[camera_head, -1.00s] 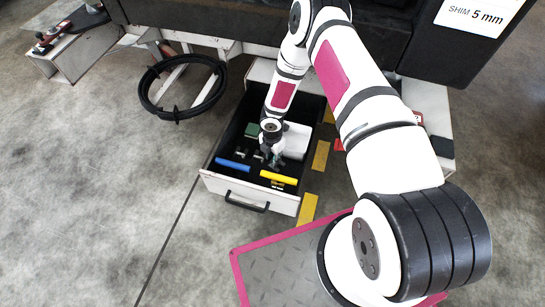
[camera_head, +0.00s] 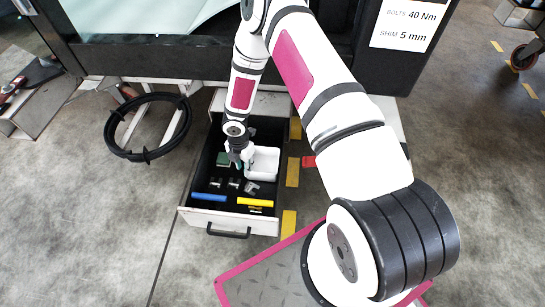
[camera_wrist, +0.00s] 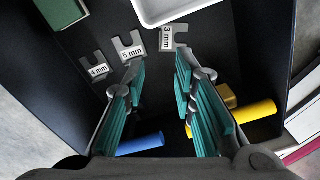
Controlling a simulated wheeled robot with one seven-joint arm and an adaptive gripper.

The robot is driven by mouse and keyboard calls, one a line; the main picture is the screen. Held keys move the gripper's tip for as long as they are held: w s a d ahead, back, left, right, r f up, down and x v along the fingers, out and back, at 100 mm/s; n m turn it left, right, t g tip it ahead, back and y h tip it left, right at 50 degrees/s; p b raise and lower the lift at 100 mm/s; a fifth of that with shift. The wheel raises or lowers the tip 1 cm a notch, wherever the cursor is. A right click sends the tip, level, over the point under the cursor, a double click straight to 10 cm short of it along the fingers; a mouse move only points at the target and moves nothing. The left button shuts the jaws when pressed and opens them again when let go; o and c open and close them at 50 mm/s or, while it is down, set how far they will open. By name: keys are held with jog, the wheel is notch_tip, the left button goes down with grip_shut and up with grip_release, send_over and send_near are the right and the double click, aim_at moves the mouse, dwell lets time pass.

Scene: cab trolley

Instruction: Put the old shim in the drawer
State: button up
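The open drawer (camera_head: 186,190) is dark inside with a white front. Three grey notched shims lie on its floor, labelled 4 mm (camera_wrist: 97,69), 5 mm (camera_wrist: 131,52) and 3 mm (camera_wrist: 169,38) in the wrist view. No label says which is the old shim. The 3 mm shim also shows in the head view (camera_head: 251,188), apart from the other two. My gripper (camera_wrist: 160,78), with teal finger pads, is open above the drawer. Nothing is between its fingers. In the head view my gripper (camera_head: 236,163) hangs beside the white tray, its tips partly hidden.
The drawer also holds a white tray (camera_head: 264,163), a green block (camera_wrist: 60,12), a blue cylinder (camera_head: 209,197) and a yellow cylinder (camera_head: 255,202). A sign (camera_head: 405,25) reads shim 5 mm.

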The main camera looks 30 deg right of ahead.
jog(key=w+d+r+m+h, duration=0.15)
jog(key=d+r+m, duration=0.25)
jog(key=r, duration=0.9)
jog(key=d+r+m+h, duration=0.2)
jog(key=d+r+m, duration=0.15)
jog(key=r, duration=0.85)
jog(key=s+d+r+m, duration=0.2)
jog(key=s+r+m, duration=0.25)
jog(key=r, duration=0.65)
jog(key=s+a+r+m, duration=0.2)
jog(key=s+r+m, duration=0.4)
jog(key=s+r, duration=0.8)
jog(key=s+a+m+y, duration=0.1)
jog(key=s+a+m, duration=0.2)
jog(key=s, duration=0.6)
jog(key=s+a+r+m+y, duration=0.1)
jog(key=s+a+m+y, duration=0.1)
jog(key=s, duration=0.7)
jog(key=shift+s+a+r+m, duration=0.25)
jog(key=shift+s+a+m, duration=0.15)
jog(key=shift+a+m, duration=0.45)
jog(key=shift+y, duration=0.25)
